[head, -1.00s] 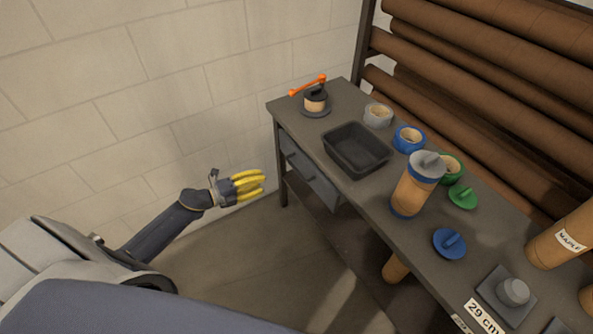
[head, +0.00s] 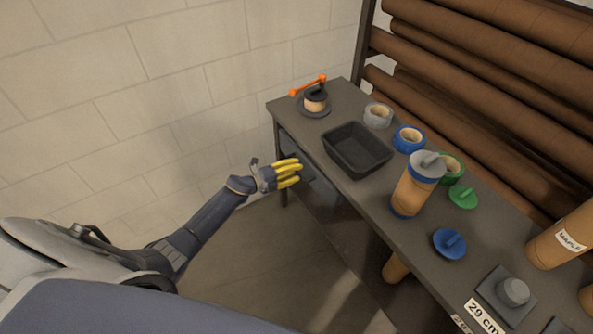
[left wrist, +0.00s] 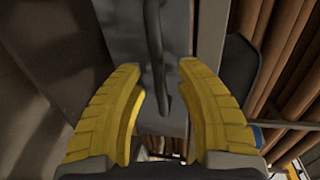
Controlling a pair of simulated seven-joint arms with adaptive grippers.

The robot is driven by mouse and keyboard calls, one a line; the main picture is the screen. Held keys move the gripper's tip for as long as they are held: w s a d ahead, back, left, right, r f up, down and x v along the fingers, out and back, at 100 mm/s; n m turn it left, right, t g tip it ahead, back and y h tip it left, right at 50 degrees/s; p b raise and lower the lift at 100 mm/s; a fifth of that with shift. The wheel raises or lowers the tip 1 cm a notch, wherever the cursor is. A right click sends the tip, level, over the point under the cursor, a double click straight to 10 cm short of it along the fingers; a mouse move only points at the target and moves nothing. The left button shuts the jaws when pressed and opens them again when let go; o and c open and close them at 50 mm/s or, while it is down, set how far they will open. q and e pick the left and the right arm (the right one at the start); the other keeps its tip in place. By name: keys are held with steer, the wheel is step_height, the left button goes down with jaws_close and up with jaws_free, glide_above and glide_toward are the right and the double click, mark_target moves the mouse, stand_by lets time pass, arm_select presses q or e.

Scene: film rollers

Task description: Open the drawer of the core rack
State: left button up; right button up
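The core rack's grey drawer (head: 323,189) sits under the left end of the bench and looks shut. Its front also shows in the left wrist view (left wrist: 122,30), with a dark bar handle (left wrist: 155,50) running lengthwise up the middle. My left gripper (head: 299,173) is at the drawer front in the head view and hides part of it. In the left wrist view its yellow fingers (left wrist: 160,82) are apart, with the handle's near end in line with the gap between them. I cannot tell whether they touch it. My right gripper is out of view.
On the bench (head: 385,225) stand a black tray (head: 352,165), tape rolls (head: 378,115), a capped tube (head: 413,190) and a blue cap (head: 450,243). Brown rolls (head: 470,65) are racked behind. The floor in front is clear; a pale block wall (head: 130,110) stands left.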

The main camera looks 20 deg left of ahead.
arm_select(q)
steer(key=shift+w+d+f, duration=0.1)
steer(key=shift+w+d, duration=0.15)
steer(key=shift+w, duration=0.1)
steer(key=shift+o, duration=0.3)
jaws_close()
